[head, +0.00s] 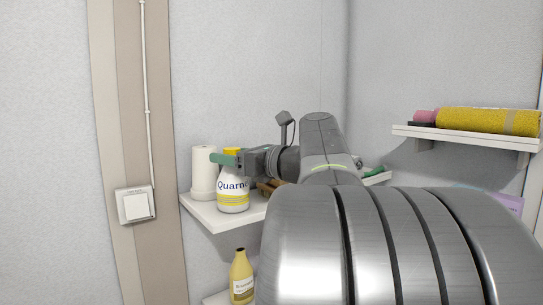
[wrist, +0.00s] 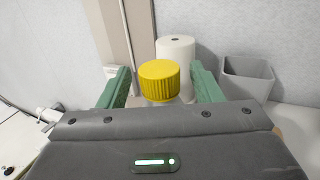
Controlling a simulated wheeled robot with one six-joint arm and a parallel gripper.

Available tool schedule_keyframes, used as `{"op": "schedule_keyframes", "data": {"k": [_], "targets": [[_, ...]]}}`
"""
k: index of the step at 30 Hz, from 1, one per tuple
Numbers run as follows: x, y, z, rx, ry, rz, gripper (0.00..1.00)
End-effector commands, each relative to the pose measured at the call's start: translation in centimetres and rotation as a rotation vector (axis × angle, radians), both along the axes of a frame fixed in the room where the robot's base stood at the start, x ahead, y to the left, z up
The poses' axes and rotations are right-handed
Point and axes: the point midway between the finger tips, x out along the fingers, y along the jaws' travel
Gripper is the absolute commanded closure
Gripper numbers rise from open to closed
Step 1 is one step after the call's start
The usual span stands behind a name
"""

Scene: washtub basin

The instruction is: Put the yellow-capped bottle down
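The yellow-capped bottle (head: 233,195) is white with a "Quarno" label and a yellow stripe. It is upright, and its base appears to rest on the white corner shelf (head: 215,222). My gripper (head: 222,159) reaches in from the right at the height of its neck, one green finger showing in front of it. In the wrist view the yellow cap (wrist: 160,80) sits between the two green fingers of my gripper (wrist: 160,88). The fingers are spread wide, with a visible gap on each side of the cap. The bottle's lower body is hidden in that view.
A white paper roll (head: 203,172) stands just behind and left of the bottle. A grey bin (wrist: 248,76) is to the right in the wrist view. A yellow bottle (head: 242,275) stands lower down. Another shelf (head: 465,137) holds a rolled yellow item (head: 488,121).

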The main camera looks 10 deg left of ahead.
Motion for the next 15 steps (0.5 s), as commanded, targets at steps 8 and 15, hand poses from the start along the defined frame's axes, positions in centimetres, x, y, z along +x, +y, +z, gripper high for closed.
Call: {"op": "schedule_keyframes", "data": {"k": [8, 15], "targets": [[-0.3, -1.1, -0.2, 0.000, 0.000, -0.003, 0.41], [-1.4, -4.6, -0.2, 0.000, 0.000, -0.006, 0.41]]}}
